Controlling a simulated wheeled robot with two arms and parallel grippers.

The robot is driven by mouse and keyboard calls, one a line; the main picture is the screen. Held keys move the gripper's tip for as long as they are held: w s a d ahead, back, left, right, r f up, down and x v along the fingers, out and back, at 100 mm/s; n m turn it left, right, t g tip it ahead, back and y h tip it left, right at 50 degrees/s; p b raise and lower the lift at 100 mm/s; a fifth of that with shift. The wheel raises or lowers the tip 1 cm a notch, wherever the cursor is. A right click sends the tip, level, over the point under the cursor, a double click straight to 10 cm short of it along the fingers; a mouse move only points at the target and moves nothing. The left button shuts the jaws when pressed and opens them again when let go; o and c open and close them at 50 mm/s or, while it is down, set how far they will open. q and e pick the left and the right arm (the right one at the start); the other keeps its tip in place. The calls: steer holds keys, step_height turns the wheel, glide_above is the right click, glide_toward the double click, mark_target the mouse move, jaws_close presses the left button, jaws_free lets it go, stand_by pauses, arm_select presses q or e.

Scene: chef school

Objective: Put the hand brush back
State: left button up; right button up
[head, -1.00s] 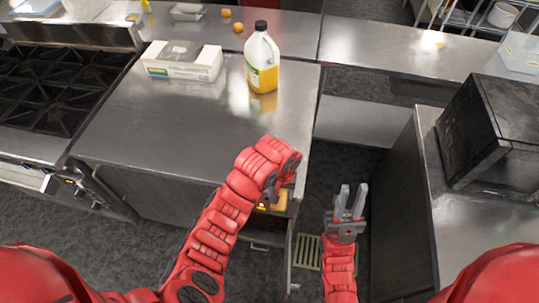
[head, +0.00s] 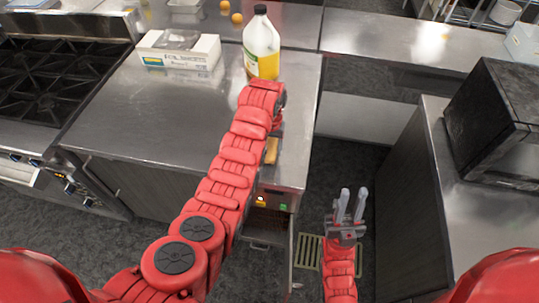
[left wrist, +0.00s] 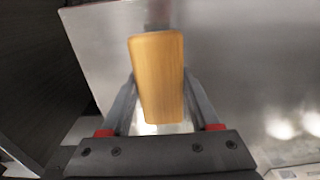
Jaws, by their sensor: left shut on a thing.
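The hand brush shows as a light wooden block (left wrist: 158,75) between the fingers of my left gripper (left wrist: 158,105) in the left wrist view. The fingers are shut on it. In the head view only a small tan part of the brush (head: 271,151) shows beside my left gripper (head: 274,132), at the right side of the steel counter (head: 150,115); my arm hides much of both. The bristles cannot be made out. My right gripper (head: 352,203) is open and empty, low over the floor gap right of the counter.
A juice bottle (head: 262,48) stands on the counter just beyond my left gripper. A white box (head: 178,52) is left of it. A stove (head: 55,80) is at the left and a black oven (head: 498,120) at the right. The counter's middle is clear.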

mark_target(269, 152)
arm_select(q)
steer(key=shift+w+a+r, duration=0.1)
steer(key=shift+w+r, duration=0.05)
steer(key=shift+w, duration=0.1)
steer(key=shift+f+p, duration=0.6)
steer(key=shift+p, duration=0.15)
step_height(269, 152, down, 2)
steer(key=shift+w+f+p, duration=0.1)
steer(key=shift+p, duration=0.2)
steer(key=shift+f, duration=0.2)
steer(key=o, duration=1.2)
